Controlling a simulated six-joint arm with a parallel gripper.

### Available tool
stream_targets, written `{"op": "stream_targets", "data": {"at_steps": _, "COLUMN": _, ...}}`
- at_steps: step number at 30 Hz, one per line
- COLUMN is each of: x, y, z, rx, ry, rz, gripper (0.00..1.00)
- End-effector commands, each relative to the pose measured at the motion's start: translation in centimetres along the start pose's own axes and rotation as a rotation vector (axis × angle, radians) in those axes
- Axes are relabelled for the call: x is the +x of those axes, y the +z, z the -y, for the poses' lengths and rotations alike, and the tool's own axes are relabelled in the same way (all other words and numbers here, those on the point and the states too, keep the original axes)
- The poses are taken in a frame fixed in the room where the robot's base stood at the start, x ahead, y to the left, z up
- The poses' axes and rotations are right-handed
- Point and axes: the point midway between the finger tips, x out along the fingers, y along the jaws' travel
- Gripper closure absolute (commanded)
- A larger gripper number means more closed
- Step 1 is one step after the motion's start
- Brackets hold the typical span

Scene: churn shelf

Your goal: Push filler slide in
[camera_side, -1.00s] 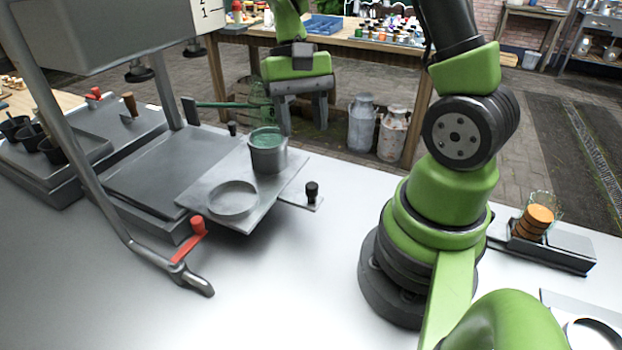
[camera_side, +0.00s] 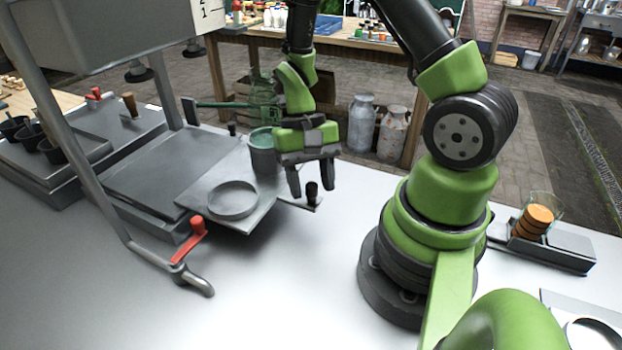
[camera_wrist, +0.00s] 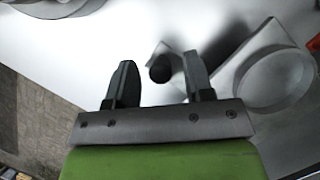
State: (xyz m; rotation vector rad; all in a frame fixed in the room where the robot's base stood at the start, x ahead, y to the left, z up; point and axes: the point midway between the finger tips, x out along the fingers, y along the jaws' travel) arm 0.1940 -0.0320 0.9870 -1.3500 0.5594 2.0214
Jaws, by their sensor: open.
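The filler slide (camera_side: 262,208) is a grey plate that sticks out to the right of the grey filler base (camera_side: 150,175). It has a round empty recess (camera_side: 233,199) near its front and a grey cup with green contents (camera_side: 262,150) at its back. A small black knob (camera_side: 312,189) stands on a tab at the slide's right end. My gripper (camera_side: 314,180) is open and empty, just above and beside the knob. In the wrist view the knob (camera_wrist: 160,70) shows between the two open fingers (camera_wrist: 160,85), with no visible contact.
A red-handled lever (camera_side: 197,228) and a slanted grey post stand at the left front of the filler. A holder with stacked orange discs (camera_side: 533,222) is at the right. Bare white table lies in front of the slide.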

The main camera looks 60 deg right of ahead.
Motion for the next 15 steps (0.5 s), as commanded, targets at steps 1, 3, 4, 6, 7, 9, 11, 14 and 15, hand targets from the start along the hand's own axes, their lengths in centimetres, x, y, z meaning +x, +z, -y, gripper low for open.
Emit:
{"op": "stream_targets", "data": {"at_steps": 1, "x": -0.01, "y": 0.00, "z": 0.00, "rx": 0.000, "ry": 0.000, "rz": 0.000, "gripper": 0.52}}
{"op": "stream_targets", "data": {"at_steps": 3, "x": -0.02, "y": 0.00, "z": 0.01, "rx": 0.000, "ry": 0.000, "rz": 0.000, "gripper": 0.52}}
{"op": "stream_targets", "data": {"at_steps": 4, "x": -0.03, "y": 0.00, "z": 0.01, "rx": 0.000, "ry": 0.000, "rz": 0.000, "gripper": 0.59}}
{"op": "stream_targets", "data": {"at_steps": 6, "x": -0.03, "y": 0.00, "z": 0.01, "rx": 0.000, "ry": 0.000, "rz": 0.000, "gripper": 0.75}}
{"op": "stream_targets", "data": {"at_steps": 7, "x": -0.04, "y": -0.01, "z": 0.01, "rx": 0.000, "ry": 0.000, "rz": 0.000, "gripper": 0.82}}
{"op": "stream_targets", "data": {"at_steps": 9, "x": -0.04, "y": -0.01, "z": 0.01, "rx": 0.000, "ry": 0.000, "rz": 0.000, "gripper": 0.98}}
{"op": "stream_targets", "data": {"at_steps": 11, "x": -0.05, "y": -0.01, "z": 0.01, "rx": 0.000, "ry": 0.000, "rz": 0.000, "gripper": 1.00}}
{"op": "stream_targets", "data": {"at_steps": 14, "x": -0.06, "y": -0.03, "z": 0.03, "rx": 0.000, "ry": -0.001, "rz": -0.001, "gripper": 1.00}}
{"op": "stream_targets", "data": {"at_steps": 15, "x": -0.08, "y": -0.10, "z": 0.09, "rx": 0.000, "ry": -0.001, "rz": -0.001, "gripper": 1.00}}
